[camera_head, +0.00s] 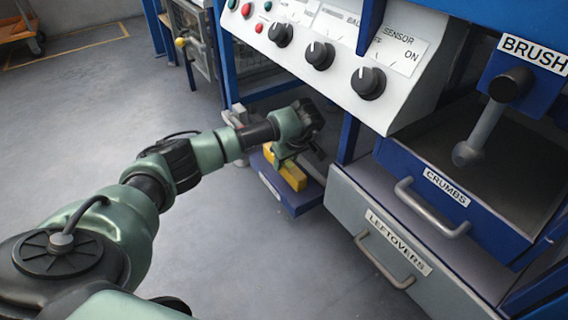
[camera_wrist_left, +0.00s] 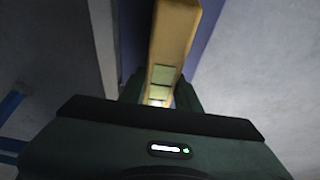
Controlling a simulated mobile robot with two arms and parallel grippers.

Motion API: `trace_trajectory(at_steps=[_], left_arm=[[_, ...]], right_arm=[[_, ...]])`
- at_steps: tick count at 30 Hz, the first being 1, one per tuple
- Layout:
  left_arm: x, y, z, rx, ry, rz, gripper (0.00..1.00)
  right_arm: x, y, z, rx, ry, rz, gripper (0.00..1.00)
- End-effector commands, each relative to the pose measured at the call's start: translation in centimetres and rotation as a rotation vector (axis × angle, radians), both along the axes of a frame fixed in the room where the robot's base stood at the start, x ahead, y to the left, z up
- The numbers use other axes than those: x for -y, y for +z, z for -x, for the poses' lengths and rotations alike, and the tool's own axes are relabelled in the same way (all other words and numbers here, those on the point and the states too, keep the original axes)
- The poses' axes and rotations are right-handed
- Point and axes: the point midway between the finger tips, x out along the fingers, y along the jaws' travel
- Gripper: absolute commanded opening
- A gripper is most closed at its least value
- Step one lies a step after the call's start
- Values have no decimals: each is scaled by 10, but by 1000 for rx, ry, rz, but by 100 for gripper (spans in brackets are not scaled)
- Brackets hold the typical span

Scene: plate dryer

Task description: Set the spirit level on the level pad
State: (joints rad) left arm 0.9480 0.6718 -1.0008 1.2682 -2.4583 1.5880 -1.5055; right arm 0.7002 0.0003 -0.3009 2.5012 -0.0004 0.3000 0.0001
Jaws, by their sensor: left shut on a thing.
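The yellow spirit level (camera_head: 292,175) is low beside the machine's foot. In the left wrist view the spirit level (camera_wrist_left: 175,35) runs away from between my fingers, with a pale vial window near them. My left gripper (camera_head: 287,158) is shut on it; the wrist view also shows this gripper (camera_wrist_left: 160,95) around its near end. A low blue block with a small label (camera_head: 270,187), which looks like the level pad, is under and beside the level. I cannot tell whether the level touches it. My right gripper is not in view.
The control panel (camera_head: 345,50) with black knobs overhangs behind my left gripper. The leftovers drawer (camera_head: 395,245) and crumbs drawer (camera_head: 440,195) stand to the right with protruding handles. A blue upright (camera_head: 347,138) is close to the gripper. Grey floor (camera_head: 75,120) to the left is clear.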

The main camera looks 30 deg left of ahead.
Motion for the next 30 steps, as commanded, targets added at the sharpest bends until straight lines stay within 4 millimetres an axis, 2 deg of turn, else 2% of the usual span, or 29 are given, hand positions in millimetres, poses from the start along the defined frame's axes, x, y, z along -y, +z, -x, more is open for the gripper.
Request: trace_trajectory(at_steps=[3, 4, 6, 17, 27, 28, 30], left_arm=[[0, -3, 0, 2, 1, 0, 0], [0, -3, 0, 0, 1, 0, 41], [0, -3, 0, 0, 0, 0, 54], [0, 3, 0, 1, 0, 0, 54], [18, 56, 7, 1, -1, -1, 54], [20, 59, 8, 2, -2, 0, 54], [23, 65, 9, 2, -2, 0, 54]], right_arm=[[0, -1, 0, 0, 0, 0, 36], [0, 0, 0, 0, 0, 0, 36], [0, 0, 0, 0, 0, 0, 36], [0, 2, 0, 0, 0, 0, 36], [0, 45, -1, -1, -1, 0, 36], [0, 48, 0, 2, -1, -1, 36], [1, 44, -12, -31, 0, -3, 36]])
